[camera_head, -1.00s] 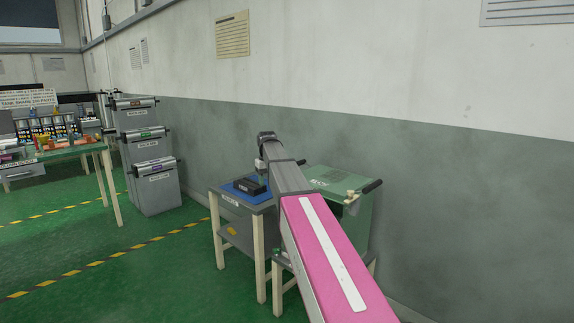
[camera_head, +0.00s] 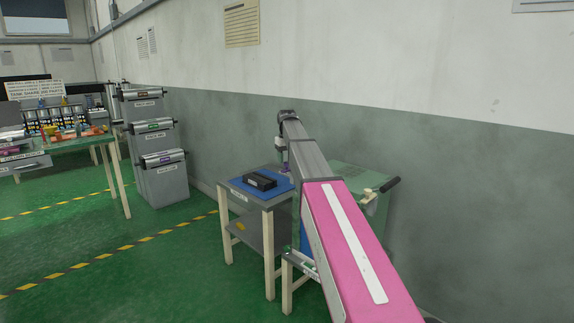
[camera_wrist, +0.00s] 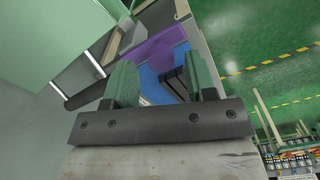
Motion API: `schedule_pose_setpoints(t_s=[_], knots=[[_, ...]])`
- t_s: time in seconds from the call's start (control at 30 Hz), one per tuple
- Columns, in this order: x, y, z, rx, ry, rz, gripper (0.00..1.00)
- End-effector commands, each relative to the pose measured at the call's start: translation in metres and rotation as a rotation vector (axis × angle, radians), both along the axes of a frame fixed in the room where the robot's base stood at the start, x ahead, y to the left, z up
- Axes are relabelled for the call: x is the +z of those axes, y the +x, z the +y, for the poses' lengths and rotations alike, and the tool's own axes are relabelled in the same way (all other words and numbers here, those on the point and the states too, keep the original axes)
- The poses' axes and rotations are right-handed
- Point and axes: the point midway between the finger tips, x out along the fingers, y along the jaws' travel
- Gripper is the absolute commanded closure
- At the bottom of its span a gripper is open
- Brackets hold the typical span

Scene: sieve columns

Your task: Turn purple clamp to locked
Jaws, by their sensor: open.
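A purple part (camera_wrist: 155,48), likely the clamp, shows in the wrist view just beyond my fingertips; I cannot tell whether it is locked. My gripper (camera_wrist: 160,75) is open, with its two green fingers apart and no object held between them. In the head view my gripper (camera_head: 284,160) hangs near the right edge of the small table's blue mat (camera_head: 238,184). A small purple patch shows just below it there, and my arm hides much of what lies behind.
A black block (camera_head: 260,180) sits on the blue mat. A green bench (camera_head: 350,182) with a black handle (camera_head: 390,185) stands right of the table, partly behind my arm. Grey stacked units (camera_head: 160,180) stand at the left. The green floor (camera_head: 120,270) in front is clear.

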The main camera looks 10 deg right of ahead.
Motion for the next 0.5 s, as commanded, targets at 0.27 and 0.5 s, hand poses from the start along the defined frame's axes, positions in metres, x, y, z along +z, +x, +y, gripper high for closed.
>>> schedule_pose_setpoints(t_s=[0.27, 0.5], knots=[[-0.025, 0.000, 0.000, 0.000, 0.000, 0.000, 0.49], [-0.028, 0.000, 0.000, 0.000, 0.000, -0.001, 0.49]])
